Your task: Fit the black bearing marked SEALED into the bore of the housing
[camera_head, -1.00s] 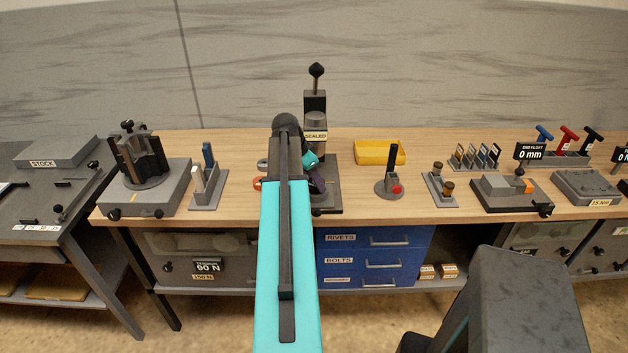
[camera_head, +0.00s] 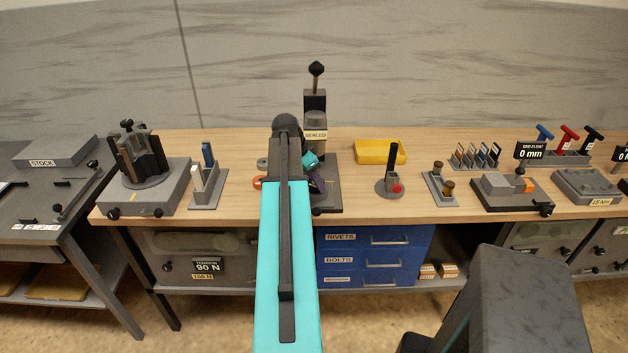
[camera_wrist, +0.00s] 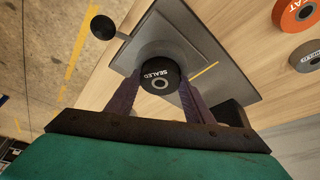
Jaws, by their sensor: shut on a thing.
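The black bearing (camera_wrist: 160,76) with the white word SEALED shows in the wrist view between the two purple fingers of my gripper (camera_wrist: 160,84), which is shut on it. A grey round body (camera_wrist: 168,49), seemingly the housing, lies directly behind the bearing on a dark grey base plate (camera_wrist: 215,62). The bore is hidden, and I cannot tell whether the bearing touches the housing or sits in it. My arm hides most of the gripper and the bearing there.
An orange ring (camera_wrist: 296,12) and a grey ring (camera_wrist: 306,57) lie on the wooden bench near the base plate. A yellow tray (camera_head: 380,151) and a small stand with a black post (camera_head: 393,165) stand to the right. Bench at the left of my arm is partly clear.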

